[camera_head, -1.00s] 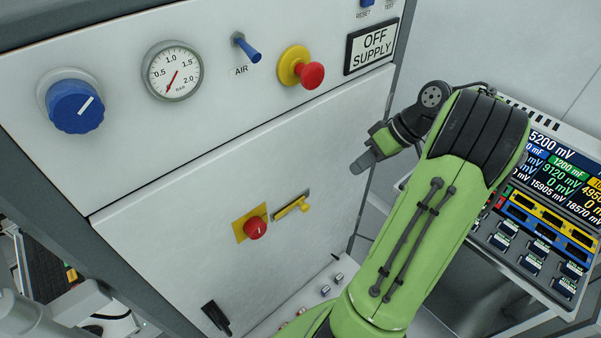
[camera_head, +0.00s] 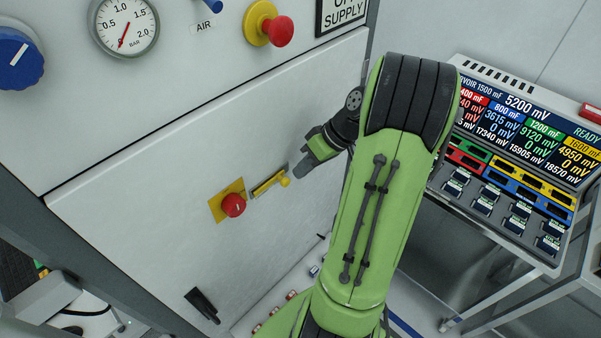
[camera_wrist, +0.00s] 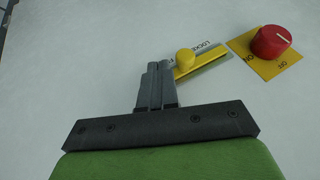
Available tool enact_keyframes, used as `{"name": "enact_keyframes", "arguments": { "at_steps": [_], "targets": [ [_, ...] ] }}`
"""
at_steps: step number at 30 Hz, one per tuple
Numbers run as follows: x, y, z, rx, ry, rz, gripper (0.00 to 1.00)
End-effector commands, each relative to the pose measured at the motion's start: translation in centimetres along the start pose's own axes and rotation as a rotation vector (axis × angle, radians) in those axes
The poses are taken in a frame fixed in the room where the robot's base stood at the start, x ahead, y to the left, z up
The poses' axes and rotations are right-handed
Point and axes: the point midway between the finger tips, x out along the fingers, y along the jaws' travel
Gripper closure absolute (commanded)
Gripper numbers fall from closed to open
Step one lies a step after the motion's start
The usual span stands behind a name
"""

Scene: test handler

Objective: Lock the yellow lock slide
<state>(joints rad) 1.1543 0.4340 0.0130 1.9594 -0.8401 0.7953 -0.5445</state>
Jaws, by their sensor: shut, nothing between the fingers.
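The yellow lock slide (camera_head: 267,185) sits in a slot on the white cabinet door, right of a red knob. Its round yellow knob (camera_head: 285,182) is at the slide's right end in the head view. The slide also shows in the wrist view (camera_wrist: 205,61), with its knob (camera_wrist: 185,58) at the left end beside printed lettering that I cannot fully read. My gripper (camera_head: 300,171) is shut and empty. In the wrist view its fingertips (camera_wrist: 160,67) are just left of the slide's knob; I cannot tell whether they touch it.
A red rotary knob on a yellow plate (camera_head: 233,205) is left of the slide. A black handle (camera_head: 203,305) is lower on the door. Above are a pressure gauge (camera_head: 124,26) and a red button (camera_head: 279,31). A display console (camera_head: 510,150) stands right of my arm.

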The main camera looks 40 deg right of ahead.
Motion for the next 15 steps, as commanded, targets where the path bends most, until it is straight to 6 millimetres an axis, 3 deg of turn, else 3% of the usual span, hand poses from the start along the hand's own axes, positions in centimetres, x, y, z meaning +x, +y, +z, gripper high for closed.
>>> {"name": "enact_keyframes", "arguments": {
  "at_steps": [15],
  "targets": [
    [0.8, -1.5, 0.1, -0.002, 0.0, 0.001, 1.0]
  ]
}}
